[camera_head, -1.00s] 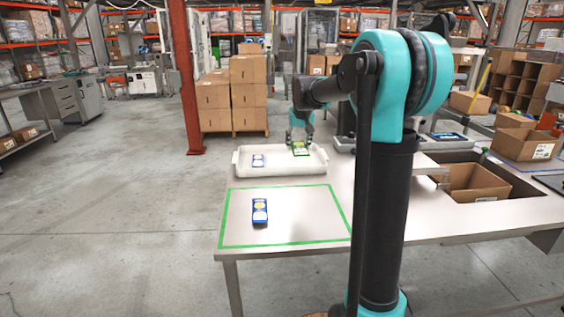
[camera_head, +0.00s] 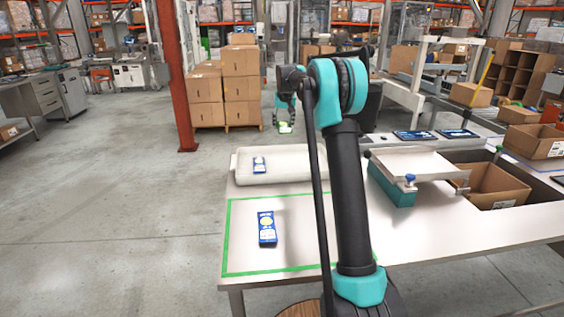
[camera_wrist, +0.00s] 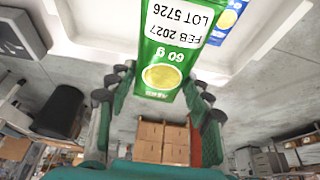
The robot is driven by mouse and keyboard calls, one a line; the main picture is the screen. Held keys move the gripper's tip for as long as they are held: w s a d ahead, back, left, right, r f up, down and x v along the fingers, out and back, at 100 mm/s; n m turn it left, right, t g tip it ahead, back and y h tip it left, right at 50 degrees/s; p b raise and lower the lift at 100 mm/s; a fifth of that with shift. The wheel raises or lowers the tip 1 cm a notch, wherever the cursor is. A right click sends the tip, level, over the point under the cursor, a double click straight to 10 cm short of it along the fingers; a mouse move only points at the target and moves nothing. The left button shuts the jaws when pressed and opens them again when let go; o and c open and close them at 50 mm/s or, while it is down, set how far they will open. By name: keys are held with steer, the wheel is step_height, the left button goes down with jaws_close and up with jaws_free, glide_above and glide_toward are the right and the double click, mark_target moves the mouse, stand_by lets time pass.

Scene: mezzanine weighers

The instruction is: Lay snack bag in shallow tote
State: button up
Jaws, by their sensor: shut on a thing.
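My gripper (camera_head: 284,108) is shut on a green snack bag (camera_head: 285,127) and holds it up in the air at the far side of the shallow white tote (camera_head: 315,160). In the wrist view the green bag (camera_wrist: 166,50) hangs between the fingers (camera_wrist: 157,82), its printed label showing upside down. The tote (camera_wrist: 268,45) lies beyond it there. A blue snack bag (camera_head: 259,165) lies flat in the tote's left part; part of it shows in the wrist view (camera_wrist: 228,17). Another blue bag (camera_head: 267,228) lies on the table inside a green outline. My arm hides the tote's right end.
The white table (camera_head: 420,235) holds a scale with a metal pan (camera_head: 412,162) to the right of my arm. Stacked cartons (camera_head: 242,85) and a red post (camera_head: 175,80) stand behind.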

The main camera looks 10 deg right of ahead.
mark_target(283, 163)
step_height(283, 163, down, 18)
steer(key=shift+r, duration=0.1)
stand_by(0.4)
steer(key=o, duration=1.1)
steer(key=v, duration=1.2)
steer(key=shift+s, duration=0.1)
